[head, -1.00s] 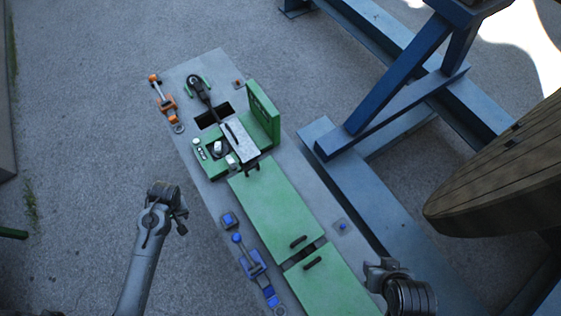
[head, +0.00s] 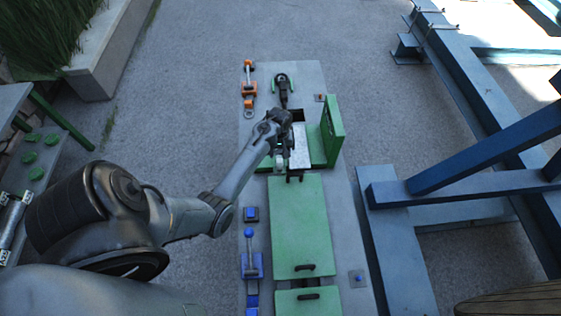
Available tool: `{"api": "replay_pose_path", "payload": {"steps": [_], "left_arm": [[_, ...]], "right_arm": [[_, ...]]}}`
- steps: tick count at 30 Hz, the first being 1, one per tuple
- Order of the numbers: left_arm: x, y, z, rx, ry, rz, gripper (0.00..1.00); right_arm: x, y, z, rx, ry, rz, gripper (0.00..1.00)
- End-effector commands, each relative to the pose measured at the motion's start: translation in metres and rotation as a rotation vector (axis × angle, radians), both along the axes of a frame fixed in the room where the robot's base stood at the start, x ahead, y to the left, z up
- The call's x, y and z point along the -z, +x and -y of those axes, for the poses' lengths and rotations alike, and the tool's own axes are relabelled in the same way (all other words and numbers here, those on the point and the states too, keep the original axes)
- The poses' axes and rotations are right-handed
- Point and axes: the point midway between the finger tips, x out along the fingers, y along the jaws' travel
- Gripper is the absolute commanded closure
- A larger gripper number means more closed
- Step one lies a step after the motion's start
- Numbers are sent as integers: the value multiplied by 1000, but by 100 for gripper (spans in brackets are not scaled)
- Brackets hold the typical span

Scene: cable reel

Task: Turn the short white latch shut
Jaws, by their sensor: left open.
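My left arm reaches in from the left, and its gripper (head: 280,150), open, is over the left part of the green box (head: 318,150) beside the grey plate. A small pale piece (head: 281,160) shows just below the gripper; I cannot tell if it is the short white latch. The gripper and wrist hide most of that part of the box, so whether the fingers touch anything cannot be told. The green box's tall side panel (head: 333,130) stands upright. My right gripper is out of view.
An orange latch (head: 249,85) and a black-handled lever (head: 282,88) sit at the far end of the grey panel. A blue latch (head: 251,262) and green lids with dark handles (head: 300,225) lie nearer. Blue steel beams (head: 470,170) stand right.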

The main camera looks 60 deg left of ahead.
Motion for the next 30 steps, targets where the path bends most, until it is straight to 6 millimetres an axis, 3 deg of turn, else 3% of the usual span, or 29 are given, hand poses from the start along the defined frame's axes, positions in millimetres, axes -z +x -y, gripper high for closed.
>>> {"api": "replay_pose_path", "payload": {"steps": [6,12,27,30], "left_arm": [[37,-1,-1,2,0,-2,45],[61,0,0,1,0,-1,45],[73,0,0,2,2,0,45],[73,0,0,1,1,0,60]], "right_arm": [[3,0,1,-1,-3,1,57],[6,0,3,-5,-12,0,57],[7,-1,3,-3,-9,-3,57],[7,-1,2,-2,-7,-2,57]]}}
